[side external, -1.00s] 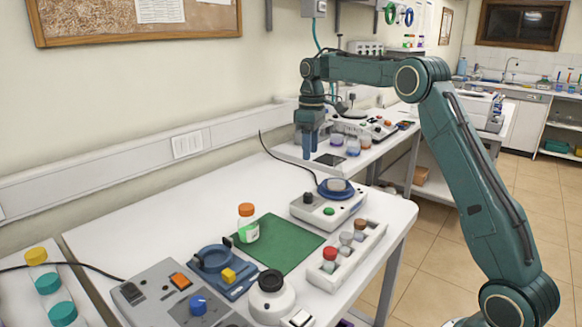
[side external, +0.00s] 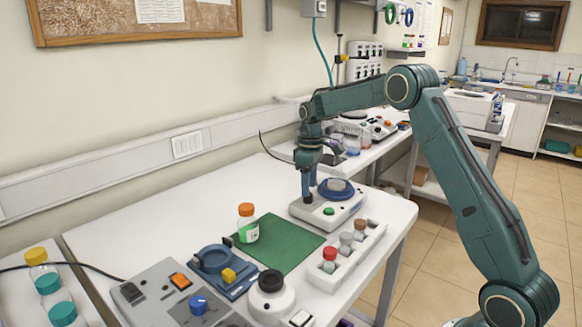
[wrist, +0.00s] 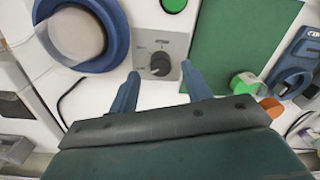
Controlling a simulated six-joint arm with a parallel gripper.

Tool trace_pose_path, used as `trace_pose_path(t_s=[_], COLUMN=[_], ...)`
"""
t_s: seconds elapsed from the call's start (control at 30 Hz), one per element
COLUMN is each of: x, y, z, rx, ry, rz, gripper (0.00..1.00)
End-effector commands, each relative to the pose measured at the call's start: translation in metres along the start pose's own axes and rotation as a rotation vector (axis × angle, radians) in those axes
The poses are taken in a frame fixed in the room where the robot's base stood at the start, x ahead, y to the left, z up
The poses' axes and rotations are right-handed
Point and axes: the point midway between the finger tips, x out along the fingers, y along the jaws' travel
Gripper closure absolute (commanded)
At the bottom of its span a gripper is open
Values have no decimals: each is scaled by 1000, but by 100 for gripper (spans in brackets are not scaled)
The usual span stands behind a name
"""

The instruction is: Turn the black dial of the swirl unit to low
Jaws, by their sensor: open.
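The swirl unit (side external: 322,214) is a pale box with a blue round platform (side external: 337,186) and a green button (side external: 328,211). In the wrist view its black dial (wrist: 160,64) sits on a grey panel (wrist: 172,47) with small markings too blurred to read. My gripper (wrist: 160,71) is open, with one finger on each side of the dial and white gaps between. In the side view my gripper (side external: 307,194) points down at the unit's left end and hides the dial. I cannot tell whether the fingertips have reached the dial's height.
A green mat (side external: 283,243) lies beside the unit, with an orange-capped bottle (side external: 248,224) at its left edge. A white rack (side external: 345,258) with several capped vials stands in front. The white table behind the bottle is clear.

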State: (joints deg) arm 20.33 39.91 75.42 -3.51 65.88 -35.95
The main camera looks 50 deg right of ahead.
Motion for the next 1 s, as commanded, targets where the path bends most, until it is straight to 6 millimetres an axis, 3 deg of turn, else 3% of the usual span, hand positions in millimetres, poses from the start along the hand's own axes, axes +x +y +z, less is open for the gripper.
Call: trace_pose_path(t_s=[0.23, 0.63, 0.67, 0.87, 1.0], x=[24, 30, 30, 30, 30], y=[0, 0, 0, 0, 0], z=[0, 0, 0, 0, 0], rx=[0, 0, 0, 0, 1], ry=[-1, 0, 0, 0, 0], rz=[0, 1, 1, 1, 1], gripper=[52, 52, 54, 93, 96])
